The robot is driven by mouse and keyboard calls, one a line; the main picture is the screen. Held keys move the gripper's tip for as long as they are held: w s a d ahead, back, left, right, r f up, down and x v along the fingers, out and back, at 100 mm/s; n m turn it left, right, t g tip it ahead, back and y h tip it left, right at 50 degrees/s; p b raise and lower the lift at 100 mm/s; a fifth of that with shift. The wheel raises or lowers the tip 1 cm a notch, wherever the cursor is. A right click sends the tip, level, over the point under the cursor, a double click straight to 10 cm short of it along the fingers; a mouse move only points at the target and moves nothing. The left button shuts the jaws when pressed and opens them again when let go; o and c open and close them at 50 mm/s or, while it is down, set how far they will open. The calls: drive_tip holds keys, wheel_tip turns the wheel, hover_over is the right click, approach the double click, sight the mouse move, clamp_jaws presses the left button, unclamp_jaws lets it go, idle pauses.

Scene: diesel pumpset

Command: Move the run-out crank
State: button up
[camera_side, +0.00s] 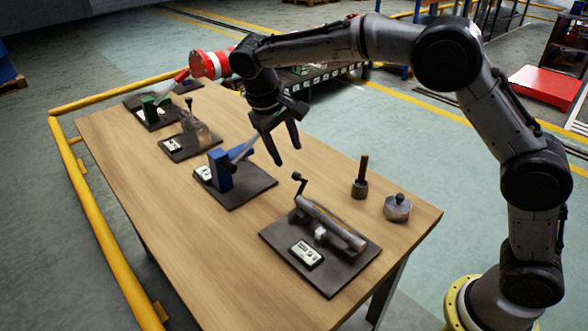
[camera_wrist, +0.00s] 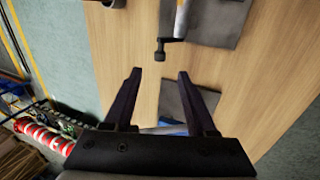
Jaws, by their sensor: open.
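A dark crank arm with a black knob (camera_side: 297,177) stands up at the far end of a grey cylinder (camera_side: 330,222) on a black mat at the near end of the table; I take this to be the run-out crank. In the wrist view its knob (camera_wrist: 160,56) shows just beyond the fingertips, roughly centred between them. My gripper (camera_side: 284,156) is open and empty, pointing down above the table, between the crank and a blue block with a grey lever (camera_side: 220,172). Both fingers (camera_wrist: 160,74) show in the wrist view, apart from the crank.
A dark post (camera_side: 360,178) and a round metal piece with a knob (camera_side: 397,208) stand right of the cylinder. More mats with fixtures, including a green one (camera_side: 150,110), lie farther along the wooden table (camera_side: 185,255). A yellow rail (camera_side: 95,210) runs along its left side.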

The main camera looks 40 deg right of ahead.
sight(295, 173)
drive_tip(key=x, duration=0.7)
drive_tip(key=shift+d+f, duration=0.1)
drive_tip(key=shift+f, duration=0.2)
clamp_jaws()
